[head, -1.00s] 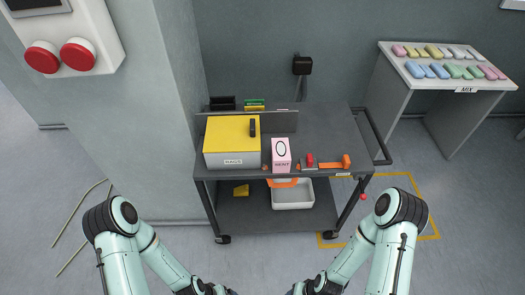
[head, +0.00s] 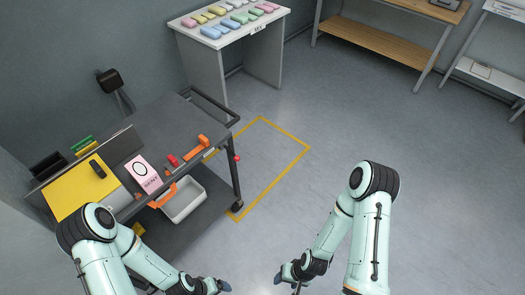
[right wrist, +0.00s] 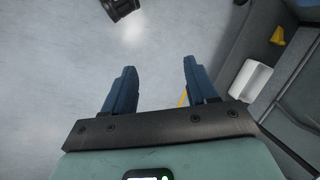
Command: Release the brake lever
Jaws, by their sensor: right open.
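The dark grey cart (head: 191,111) stands at the left in the head view. A red ball knob (head: 237,158) sticks out at its right side, near the leg. An orange handle (head: 202,141) and a small red part (head: 173,160) are on its top; I cannot tell which of these is the brake lever. My right gripper (head: 295,284) is at the bottom, over bare floor, apart from the cart. In the right wrist view its fingers (right wrist: 157,75) are spread and empty. My left gripper (head: 222,287) is at the bottom edge, its jaws unclear.
The cart carries a yellow-lidded box (head: 72,190), a pink card (head: 143,174) and, below, a white bin (head: 184,200). A yellow floor outline (head: 287,175) lies right of it. A white table (head: 190,40) with coloured pieces stands behind. Floor on the right is clear.

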